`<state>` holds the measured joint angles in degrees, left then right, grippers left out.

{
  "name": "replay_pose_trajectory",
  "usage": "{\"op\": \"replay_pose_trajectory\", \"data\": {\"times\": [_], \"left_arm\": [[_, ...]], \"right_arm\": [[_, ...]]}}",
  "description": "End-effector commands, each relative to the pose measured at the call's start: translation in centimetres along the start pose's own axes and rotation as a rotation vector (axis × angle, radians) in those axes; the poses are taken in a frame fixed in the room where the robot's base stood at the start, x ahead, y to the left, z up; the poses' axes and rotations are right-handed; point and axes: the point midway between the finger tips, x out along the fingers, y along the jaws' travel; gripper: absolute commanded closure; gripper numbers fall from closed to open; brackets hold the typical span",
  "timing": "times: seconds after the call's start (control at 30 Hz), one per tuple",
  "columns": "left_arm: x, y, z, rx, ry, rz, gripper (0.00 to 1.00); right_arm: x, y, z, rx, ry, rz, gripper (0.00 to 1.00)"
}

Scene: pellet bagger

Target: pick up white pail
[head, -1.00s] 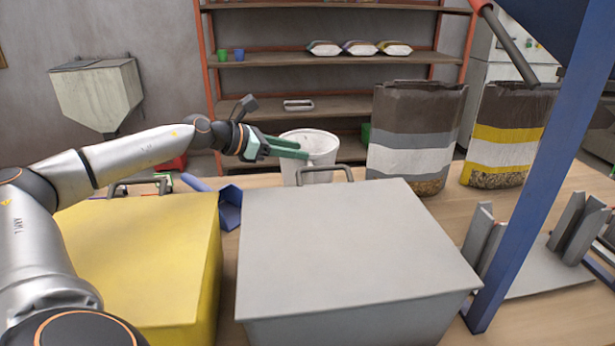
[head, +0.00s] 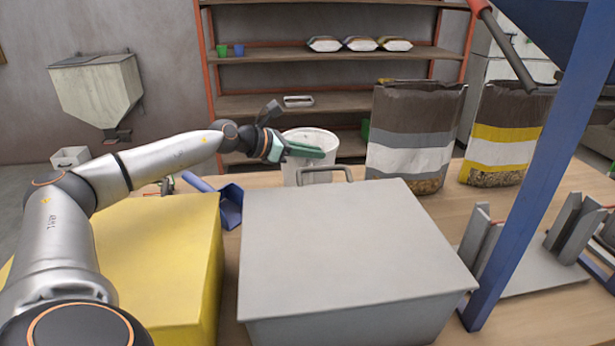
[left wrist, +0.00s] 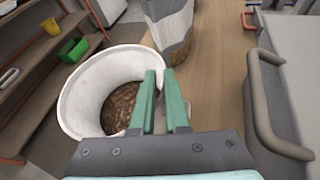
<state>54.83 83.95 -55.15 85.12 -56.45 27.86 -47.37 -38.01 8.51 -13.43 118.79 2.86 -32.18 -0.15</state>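The white pail (head: 325,142) stands on the wooden table behind the grey box. In the left wrist view the pail (left wrist: 85,75) is upright and holds brown pellets. My left gripper (head: 320,150) is at the pail's near side in the head view, its green fingers pointing right. In the left wrist view the fingers (left wrist: 164,80) are apart. One finger is over the pail's opening and the other is outside, with the rim appearing between them. I cannot tell whether they touch the rim. My right gripper is not in view.
A grey box (head: 345,240) with a handle and a yellow box (head: 160,260) stand in front. A blue scoop (head: 230,205) lies between them. Filled bags (head: 412,140) stand right of the pail. A blue post (head: 530,170) crosses the right side.

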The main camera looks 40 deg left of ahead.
Motion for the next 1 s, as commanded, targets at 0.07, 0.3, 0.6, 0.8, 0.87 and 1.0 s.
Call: {"op": "replay_pose_trajectory", "data": {"times": [0.07, 0.3, 0.6, 0.8, 0.87, 1.0], "left_arm": [[-0.01, 0.0, -0.01, 0.0, 0.0, 0.0, 0.97], [-0.01, -0.01, -0.05, 0.0, 0.001, 0.0, 1.0], [0.0, -0.01, -0.12, 0.0, 0.003, -0.001, 1.0], [0.0, -0.01, -0.15, 0.0, 0.003, -0.001, 1.0], [0.01, -0.01, -0.17, 0.0, 0.004, -0.001, 1.0], [0.01, -0.01, -0.19, 0.0, 0.004, -0.001, 1.0]], "right_arm": [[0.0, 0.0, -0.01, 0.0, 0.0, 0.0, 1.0], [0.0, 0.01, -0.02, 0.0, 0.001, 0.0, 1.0], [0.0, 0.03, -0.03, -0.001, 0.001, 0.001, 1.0], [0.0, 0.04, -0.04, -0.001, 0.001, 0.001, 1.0], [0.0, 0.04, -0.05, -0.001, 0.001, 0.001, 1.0], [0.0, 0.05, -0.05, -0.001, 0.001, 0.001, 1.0]]}}
